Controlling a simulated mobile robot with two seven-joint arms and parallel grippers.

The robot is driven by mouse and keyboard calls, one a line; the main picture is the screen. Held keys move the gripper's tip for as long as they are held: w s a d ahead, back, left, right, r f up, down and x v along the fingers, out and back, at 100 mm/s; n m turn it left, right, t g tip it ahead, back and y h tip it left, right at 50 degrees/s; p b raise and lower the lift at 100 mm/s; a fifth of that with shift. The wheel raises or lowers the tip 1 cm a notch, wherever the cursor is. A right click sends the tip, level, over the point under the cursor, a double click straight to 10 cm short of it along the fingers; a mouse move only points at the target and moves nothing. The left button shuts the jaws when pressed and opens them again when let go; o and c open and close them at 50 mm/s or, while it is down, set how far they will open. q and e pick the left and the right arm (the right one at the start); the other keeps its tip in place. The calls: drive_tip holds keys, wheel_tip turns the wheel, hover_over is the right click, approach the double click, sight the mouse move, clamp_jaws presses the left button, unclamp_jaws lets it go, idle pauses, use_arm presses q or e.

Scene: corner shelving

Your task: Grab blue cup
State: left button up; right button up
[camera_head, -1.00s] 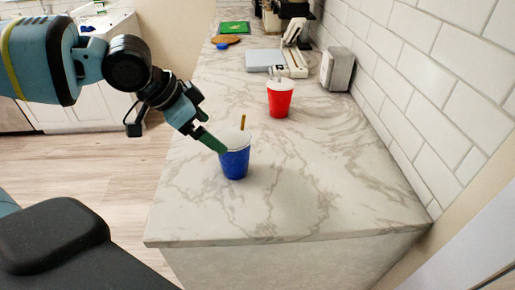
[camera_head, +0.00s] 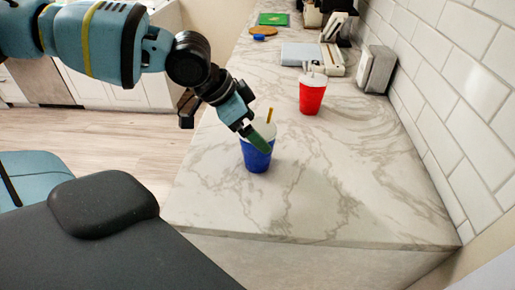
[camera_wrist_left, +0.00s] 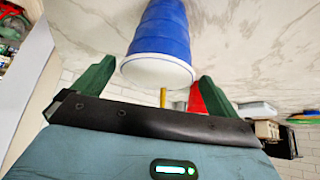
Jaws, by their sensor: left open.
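The blue cup (camera_head: 256,157) stands upright on the marble counter, with a white top and a yellow-brown straw. It also shows in the left wrist view (camera_wrist_left: 160,32), upside down in that picture, between the two green fingers. My left gripper (camera_head: 262,133) is at the cup's upper part, with one green finger in front of it in the head view. In the left wrist view the gripper (camera_wrist_left: 152,80) is open, its fingers on either side of the cup's top with gaps visible. The other finger is mostly hidden in the head view. My right gripper is not in view.
A red cup (camera_head: 312,96) with a straw stands behind and right of the blue cup. Farther back are a grey box (camera_head: 377,69), a white scale-like device (camera_head: 332,60) and a green board (camera_head: 273,19). A tiled wall (camera_head: 450,70) bounds the right side. The front counter is clear.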

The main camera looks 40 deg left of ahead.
sight(255, 161)
use_arm(q)
drive_tip(key=x, duration=0.4)
drive_tip(key=shift+s+d+f+b, duration=0.1)
drive_tip(key=shift+s+f+b, duration=0.05)
drive_tip(key=shift+f+b, duration=0.15)
drive_tip(key=shift+r, duration=0.1)
drive_tip(key=c, duration=1.1)
drive_tip(key=shift+o, duration=0.2)
drive_tip(key=shift+r, duration=0.15)
